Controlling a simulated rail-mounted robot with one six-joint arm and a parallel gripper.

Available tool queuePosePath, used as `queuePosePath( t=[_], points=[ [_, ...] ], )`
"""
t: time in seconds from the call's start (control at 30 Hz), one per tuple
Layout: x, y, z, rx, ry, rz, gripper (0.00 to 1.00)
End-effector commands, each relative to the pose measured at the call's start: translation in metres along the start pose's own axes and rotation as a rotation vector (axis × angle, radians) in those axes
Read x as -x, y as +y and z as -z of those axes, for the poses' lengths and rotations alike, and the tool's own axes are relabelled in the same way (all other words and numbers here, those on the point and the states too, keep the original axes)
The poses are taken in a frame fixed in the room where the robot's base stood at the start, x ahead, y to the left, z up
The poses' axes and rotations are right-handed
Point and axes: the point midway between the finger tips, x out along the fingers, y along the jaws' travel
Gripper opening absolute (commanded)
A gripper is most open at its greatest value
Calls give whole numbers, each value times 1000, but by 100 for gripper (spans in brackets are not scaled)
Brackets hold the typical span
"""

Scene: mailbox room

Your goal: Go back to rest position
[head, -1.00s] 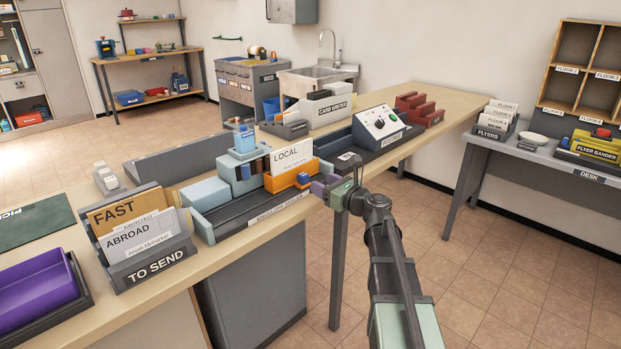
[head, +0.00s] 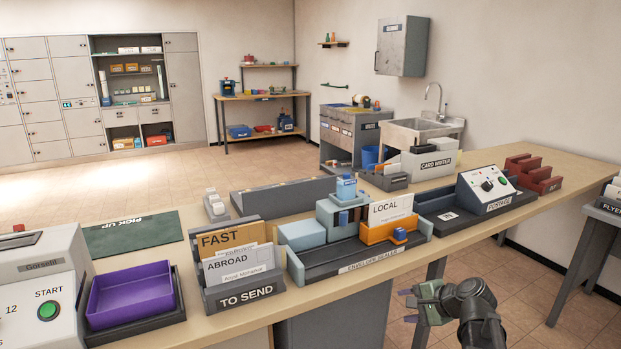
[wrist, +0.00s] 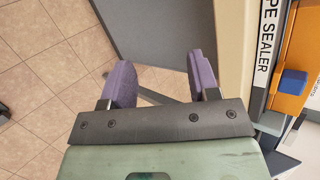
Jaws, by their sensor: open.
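My gripper (head: 408,305) is in front of the counter's front edge, low at the right of the envelope sealer in the head view. In the wrist view its two purple fingers (wrist: 160,85) are apart with nothing between them. The envelope sealer (head: 345,267) stands on the counter, with an orange holder (head: 375,235) carrying a white LOCAL envelope (head: 390,209) and a blue knob. The orange holder also shows at the right edge of the wrist view (wrist: 300,60).
The wooden counter (head: 235,325) runs along my front. On it stand the TO SEND rack (head: 243,290) with envelopes, a purple tray (head: 130,297), a START button machine (head: 40,290) and the postage machine (head: 490,190). Tiled floor lies open below my gripper.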

Motion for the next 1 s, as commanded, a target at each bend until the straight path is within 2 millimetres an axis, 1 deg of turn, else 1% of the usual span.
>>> queuePosePath(
  t=[0.03,0.1,0.2,0.27,0.3,0.37,0.4,0.43,0.5,0.67,0.7,0.8,0.9,1.0],
  points=[
    [-5,25,-20,170,-8,-134,55],
    [-7,60,-40,413,-37,-336,55],
    [-2,100,-66,700,-107,-603,55],
    [5,120,-81,841,-154,-755,55],
    [9,131,-93,920,-179,-852,55],
    [10,139,-112,998,-189,-950,55],
    [1,137,-128,1041,-206,-952,55],
    [-8,134,-138,1072,-223,-949,55],
    [19,100,-145,1062,-217,-948,55],
    [56,56,-160,1058,-215,-946,55],
    [65,43,-165,1058,-214,-946,55],
    [88,15,-175,1057,-214,-945,55],
    [106,-6,-182,1057,-213,-945,55],
    [111,-12,-184,1057,-213,-945,55]
  ],
)
